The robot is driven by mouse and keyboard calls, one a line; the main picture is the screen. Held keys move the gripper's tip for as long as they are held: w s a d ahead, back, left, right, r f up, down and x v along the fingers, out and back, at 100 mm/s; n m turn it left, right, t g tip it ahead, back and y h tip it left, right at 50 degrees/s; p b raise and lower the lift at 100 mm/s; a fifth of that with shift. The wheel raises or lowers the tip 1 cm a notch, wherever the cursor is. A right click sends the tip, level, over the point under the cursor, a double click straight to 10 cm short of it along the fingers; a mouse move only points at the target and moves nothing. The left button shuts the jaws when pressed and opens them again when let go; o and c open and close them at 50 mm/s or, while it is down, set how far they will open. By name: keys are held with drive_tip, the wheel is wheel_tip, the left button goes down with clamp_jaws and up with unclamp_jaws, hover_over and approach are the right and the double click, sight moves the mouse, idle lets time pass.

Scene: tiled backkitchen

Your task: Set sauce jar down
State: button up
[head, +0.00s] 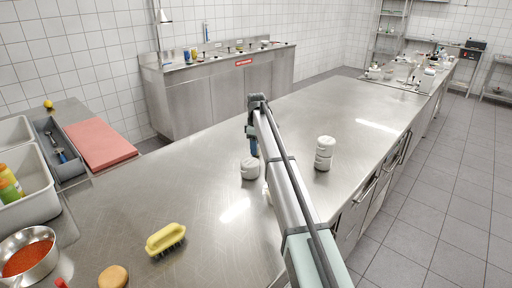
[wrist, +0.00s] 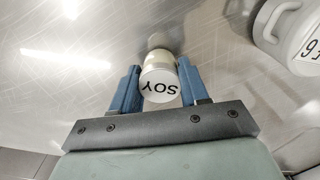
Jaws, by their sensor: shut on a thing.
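A grey reflection or shadow lies just past the jar, over the steel counter (wrist: 75,30). I cannot tell if its base touches the steel. In the head view my gripper (head: 252,148) points down over the counter's middle, partly hidden by my arm. A whitish jar shape (head: 250,170) shows just under the fingers; I cannot tell whether it is the held jar.
White stacked-looking containers (head: 324,153) stand right of my arm. A white container with a handle (wrist: 290,35) is close on the right in the wrist view. A yellow brush (head: 165,238), red board (head: 100,145) and pan (head: 28,258) lie left. Bare steel extends behind the gripper.

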drive_tip(key=shift+f, duration=0.1)
drive_tip(key=o, duration=1.1)
wheel_tip(320, 180, up, 12)
drive_tip(key=shift+d, duration=0.1)
idle(0.4)
